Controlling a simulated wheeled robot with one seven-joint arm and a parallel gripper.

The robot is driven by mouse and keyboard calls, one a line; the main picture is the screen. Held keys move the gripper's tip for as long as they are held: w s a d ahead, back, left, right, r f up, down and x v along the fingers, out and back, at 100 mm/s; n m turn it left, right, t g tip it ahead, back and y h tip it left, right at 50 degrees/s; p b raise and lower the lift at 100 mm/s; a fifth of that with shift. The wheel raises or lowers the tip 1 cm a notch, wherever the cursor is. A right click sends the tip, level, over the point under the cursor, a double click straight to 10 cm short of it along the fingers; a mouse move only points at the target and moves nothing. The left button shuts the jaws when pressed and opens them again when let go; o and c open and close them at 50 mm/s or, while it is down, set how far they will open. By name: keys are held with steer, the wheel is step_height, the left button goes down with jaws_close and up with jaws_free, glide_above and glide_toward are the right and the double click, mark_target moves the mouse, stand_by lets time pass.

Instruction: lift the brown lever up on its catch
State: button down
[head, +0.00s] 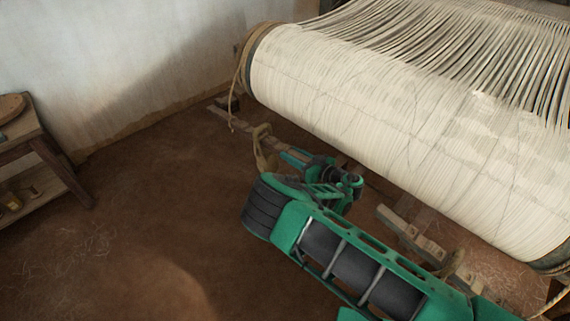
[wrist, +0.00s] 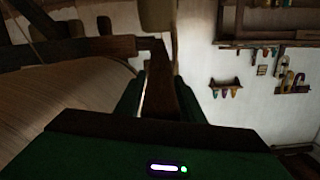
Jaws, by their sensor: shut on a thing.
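The brown lever (head: 263,147) shows in the head view as a short upright piece at the left end of my gripper (head: 284,158), below the left end of the big warp roll. My gripper is shut on it. In the wrist view a dark brown bar (wrist: 170,85) stands between the green fingers, and my gripper (wrist: 158,98) closes around it. Its lower end is hidden behind the gripper body. The catch cannot be made out clearly in either view.
The large roll of cream warp (head: 380,120) lies close above and right of my arm. Wooden blocks (head: 415,236) sit on the floor below it. A wooden stand (head: 40,160) is at the far left, with open earth floor between. Wall shelves (wrist: 265,45) show in the wrist view.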

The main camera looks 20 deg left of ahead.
steer(key=shift+w+d+r, duration=0.1)
steer(key=shift+d+r, duration=0.05)
steer(key=c, duration=1.4)
jaws_free()
steer(key=shift+r, duration=0.3)
steer(key=r, duration=0.2)
steer(key=s+r, duration=0.1)
steer(key=shift+a+r, duration=0.4)
steer(key=s+a+r, duration=0.5)
steer(key=s+r, duration=0.1)
steer(key=s, duration=0.3)
steer(key=shift+a+r, duration=0.15)
steer(key=shift+a, duration=0.05)
